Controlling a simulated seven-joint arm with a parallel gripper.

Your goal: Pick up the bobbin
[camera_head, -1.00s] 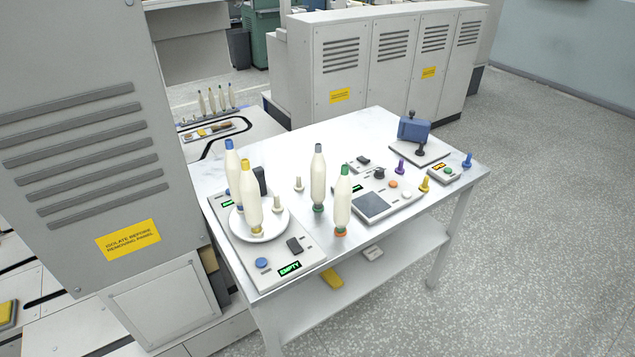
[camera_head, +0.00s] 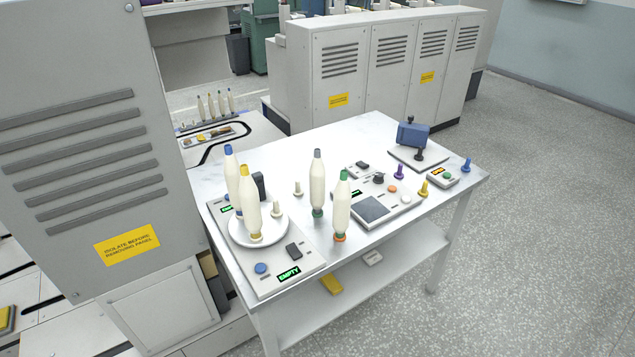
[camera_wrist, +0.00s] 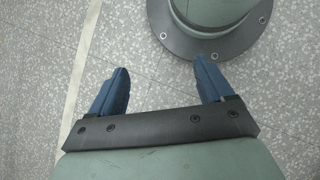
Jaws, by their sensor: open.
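Several cream bobbins stand upright on the white table. One with a yellow top (camera_head: 249,205) stands on the round white plate (camera_head: 277,236) of the left device. A blue-topped bobbin (camera_head: 231,178) stands just behind it, partly hidden. A grey-topped bobbin (camera_head: 318,183) with a green base and a green-topped bobbin (camera_head: 341,207) with an orange base stand near the table's middle. My gripper (camera_wrist: 158,78) shows only in the wrist view. Its two blue fingers are apart with nothing between them, above speckled floor, away from the bobbins.
The table (camera_head: 345,135) also holds a grey control panel (camera_head: 372,208), a blue device (camera_head: 413,134) on a plate, and small coloured pegs. A tall grey cabinet (camera_head: 90,120) stands close on the left. The table's far middle is clear.

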